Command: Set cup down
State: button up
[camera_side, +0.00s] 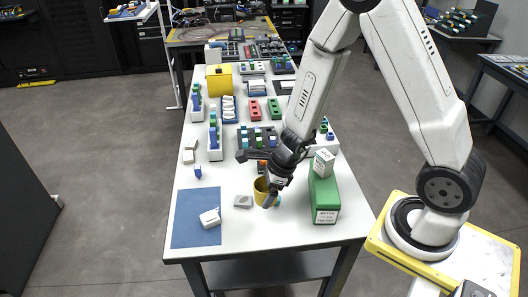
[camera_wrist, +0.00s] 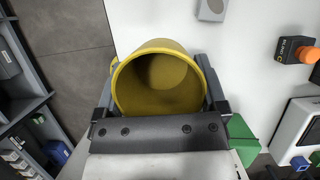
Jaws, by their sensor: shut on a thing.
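The yellow cup (camera_wrist: 160,84) is between the two fingers of my gripper (camera_wrist: 158,110) in the wrist view, with its open mouth facing the camera. My gripper is shut on it, one finger at each side. In the side view the cup (camera_side: 261,190) shows at the tip of my gripper (camera_side: 268,187), low over the front of the white table, partly hidden by the fingers. I cannot tell whether its base touches the table.
A green box (camera_side: 325,200) stands just right of the cup. A small grey square piece (camera_side: 243,201) lies to its left. A blue mat (camera_side: 196,226) with a white device (camera_side: 210,218) is further left. White table between mat and front edge is clear.

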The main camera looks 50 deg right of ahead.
jog(key=shift+w, duration=0.15)
jog(key=shift+w+d+r, duration=0.15)
jog(key=shift+w, duration=0.25)
jog(key=shift+w+d+r, duration=0.1)
jog(key=shift+w, duration=0.25)
jog(key=w+d+r, duration=0.2)
jog(key=w+d, duration=0.2)
jog(key=w, duration=0.2)
jog(key=shift+w+d+r, duration=0.25)
jog(key=shift+w+r, duration=0.15)
jog(key=shift+w, duration=0.15)
jog(key=w+f, duration=0.2)
jog(key=w, duration=0.2)
jog(key=w+f, duration=0.3)
jog(key=w, duration=0.1)
jog(key=w+f, duration=0.3)
jog(key=w, duration=0.1)
jog(key=shift+w+d+f, duration=0.15)
jog(key=shift+d+f, duration=0.05)
jog(key=shift+d, duration=0.1)
jog(key=shift+w+f, duration=0.45)
